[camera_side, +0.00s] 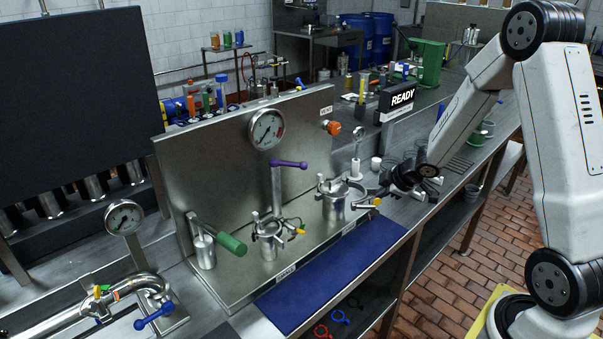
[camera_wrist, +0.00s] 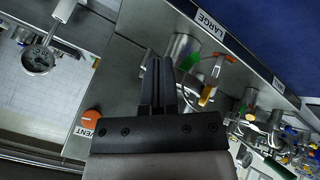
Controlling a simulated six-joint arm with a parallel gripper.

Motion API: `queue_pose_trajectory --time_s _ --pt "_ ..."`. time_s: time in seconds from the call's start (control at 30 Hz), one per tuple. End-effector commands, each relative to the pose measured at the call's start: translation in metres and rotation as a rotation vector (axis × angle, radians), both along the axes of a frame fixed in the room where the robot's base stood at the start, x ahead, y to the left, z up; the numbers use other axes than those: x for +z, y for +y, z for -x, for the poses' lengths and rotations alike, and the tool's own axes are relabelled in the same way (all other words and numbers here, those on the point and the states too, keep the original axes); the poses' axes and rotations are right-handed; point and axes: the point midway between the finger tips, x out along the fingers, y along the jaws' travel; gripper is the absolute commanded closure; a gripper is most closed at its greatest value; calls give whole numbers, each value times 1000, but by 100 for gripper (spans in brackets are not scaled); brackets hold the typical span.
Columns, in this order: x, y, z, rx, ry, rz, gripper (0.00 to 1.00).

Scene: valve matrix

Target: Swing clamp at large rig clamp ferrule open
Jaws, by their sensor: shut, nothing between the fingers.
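The large rig (camera_side: 334,205) is a short steel vessel on the metal plate in the side view. It shows near the LARGE label in the wrist view (camera_wrist: 183,48). I cannot tell how far the clamp stands open. My gripper (camera_side: 386,190) is shut and empty just right of the vessel, close to the yellow handle. In the wrist view its fingertips (camera_wrist: 156,62) are together, beside the vessel and left of the handle.
A smaller clamp fitting (camera_side: 268,240) with a yellow handle and a purple-handled valve (camera_side: 288,164) stand to the left. A steel panel (camera_side: 235,150) with a gauge (camera_side: 266,129) rises behind. A blue mat (camera_side: 325,275) lies clear in front. An orange VENT knob (camera_side: 331,127) sits on the panel.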

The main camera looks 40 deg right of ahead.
Motion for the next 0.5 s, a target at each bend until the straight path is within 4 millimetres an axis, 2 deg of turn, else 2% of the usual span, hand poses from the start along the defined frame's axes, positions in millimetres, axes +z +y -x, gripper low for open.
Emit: queue_pose_trajectory --time_s 0.5 --pt "0 -5 -1 43 -1 0 100"
